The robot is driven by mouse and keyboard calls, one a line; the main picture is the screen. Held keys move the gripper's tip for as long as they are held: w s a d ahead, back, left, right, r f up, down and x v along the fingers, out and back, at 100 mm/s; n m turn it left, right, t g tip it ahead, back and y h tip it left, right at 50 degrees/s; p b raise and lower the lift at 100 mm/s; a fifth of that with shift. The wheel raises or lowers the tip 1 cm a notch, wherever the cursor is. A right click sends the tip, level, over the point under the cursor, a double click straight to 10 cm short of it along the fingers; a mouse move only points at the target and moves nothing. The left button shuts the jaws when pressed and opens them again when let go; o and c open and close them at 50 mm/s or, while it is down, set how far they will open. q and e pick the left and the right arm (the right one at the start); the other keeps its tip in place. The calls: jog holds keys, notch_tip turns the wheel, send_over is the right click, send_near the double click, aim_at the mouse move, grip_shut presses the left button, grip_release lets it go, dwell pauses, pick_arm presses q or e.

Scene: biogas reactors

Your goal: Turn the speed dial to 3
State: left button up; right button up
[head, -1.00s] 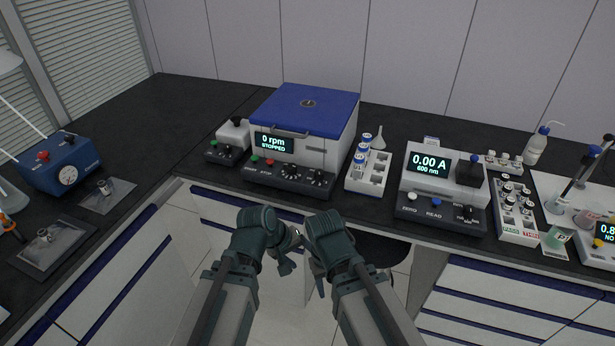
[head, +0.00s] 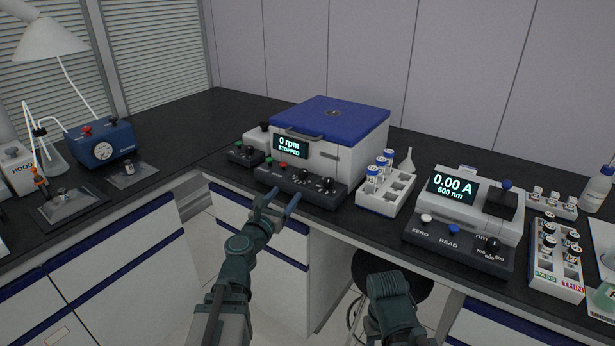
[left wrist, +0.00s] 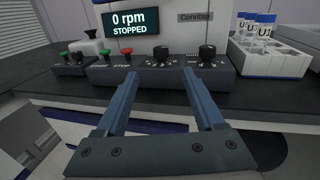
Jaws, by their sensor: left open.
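The centrifuge (head: 345,160) has a blue lid and a display reading 0 rpm STOPPED. Its dark front panel carries a green and a red button and two black dials, a left dial (head: 303,180) and a right dial (head: 327,184). Both also show in the left wrist view, the left dial (left wrist: 161,53) ahead between my fingers and the right dial (left wrist: 207,53) beyond the right finger. Their labels are too small to read. My left gripper (head: 278,196) is open and empty, in front of the panel and apart from it. My right arm shows low right; its jaws are hidden.
A white rack (head: 385,195) with several vials stands right of the centrifuge, then a photometer (head: 465,215) reading 0.00 A. A small device (head: 246,152) stands to its left. The bench's front edge runs below the panel. A stool (head: 390,275) stands under the bench.

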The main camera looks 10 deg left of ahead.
aim_at(301, 175)
pick_arm(q)
jog(key=w, duration=0.4)
jog(key=w+d, duration=0.1)
jog(key=w, duration=0.4)
jog(key=w+d, duration=0.1)
jog(key=w, duration=0.3)
jog(key=shift+w, duration=0.35)
grip_shut()
